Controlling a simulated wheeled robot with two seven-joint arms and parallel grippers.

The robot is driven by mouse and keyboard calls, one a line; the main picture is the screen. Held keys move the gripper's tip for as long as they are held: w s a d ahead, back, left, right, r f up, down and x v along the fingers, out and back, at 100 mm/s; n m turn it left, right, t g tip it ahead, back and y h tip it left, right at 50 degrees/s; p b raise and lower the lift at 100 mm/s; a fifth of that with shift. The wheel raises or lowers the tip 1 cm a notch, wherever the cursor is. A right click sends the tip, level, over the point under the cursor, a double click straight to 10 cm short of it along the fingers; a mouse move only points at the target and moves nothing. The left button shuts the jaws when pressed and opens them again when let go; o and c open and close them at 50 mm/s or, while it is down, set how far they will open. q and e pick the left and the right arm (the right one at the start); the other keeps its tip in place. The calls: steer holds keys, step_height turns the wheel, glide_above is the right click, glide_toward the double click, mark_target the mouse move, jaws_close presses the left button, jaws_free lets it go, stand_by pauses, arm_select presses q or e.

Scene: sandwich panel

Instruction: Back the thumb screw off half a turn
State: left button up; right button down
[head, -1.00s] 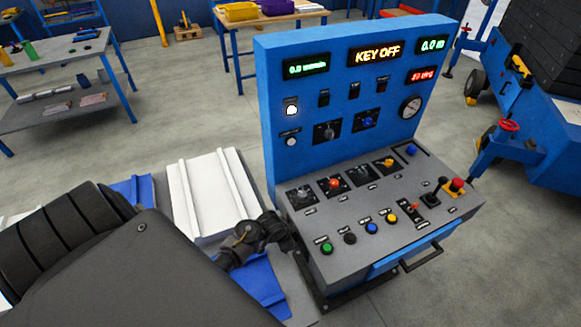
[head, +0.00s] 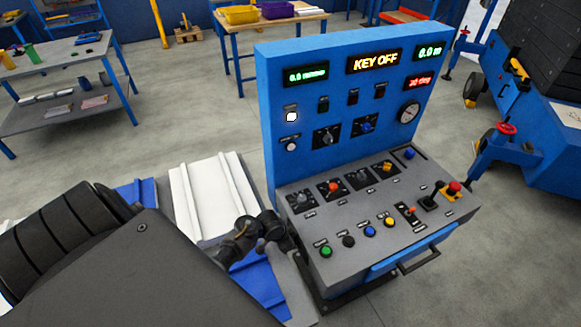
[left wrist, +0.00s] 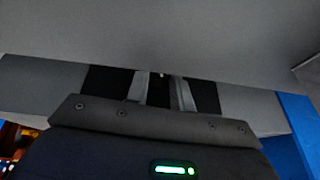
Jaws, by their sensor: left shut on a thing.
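My left gripper (left wrist: 162,90) is close under a broad grey surface in the left wrist view. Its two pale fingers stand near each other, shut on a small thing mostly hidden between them. A tiny light spot shows there; I take it as the thumb screw (left wrist: 161,75), whose shape and turn I cannot make out. In the head view my dark left arm covers the lower left, and I cannot pick out the fingertips or the thumb screw. The blue control console (head: 285,205) stands right of the arm. My right gripper is not in view.
The console's grey sloping deck carries several knobs, buttons and a red mushroom button (head: 454,187). Its display (head: 374,61) reads KEY OFF. White ribbed panels (head: 208,190) lie left of the console. A blue machine (head: 535,150) stands right, with open floor between.

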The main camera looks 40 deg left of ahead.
arm_select(q)
steer(key=shift+w+a+r+g+h+p, duration=0.1)
steer(key=shift+a+r+g+h+p, duration=0.15)
steer(key=shift+h+p, duration=0.35)
jaws_close()
steer(key=shift+f+n+g+h, duration=0.25)
steer(key=shift+n+g+h, duration=0.1)
steer(key=shift+h, duration=0.35)
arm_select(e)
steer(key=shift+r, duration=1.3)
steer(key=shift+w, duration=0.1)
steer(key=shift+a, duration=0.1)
arm_select(q)
steer(key=o, duration=1)
jaws_free()
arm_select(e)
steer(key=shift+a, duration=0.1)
arm_select(q)
steer(key=p+v, duration=0.1)
steer(key=v, duration=0.8)
steer(key=shift+a+r+p, duration=0.15)
steer(key=shift+p, duration=0.25)
steer(key=shift+a+r, duration=0.25)
steer(key=shift+r, duration=0.4)
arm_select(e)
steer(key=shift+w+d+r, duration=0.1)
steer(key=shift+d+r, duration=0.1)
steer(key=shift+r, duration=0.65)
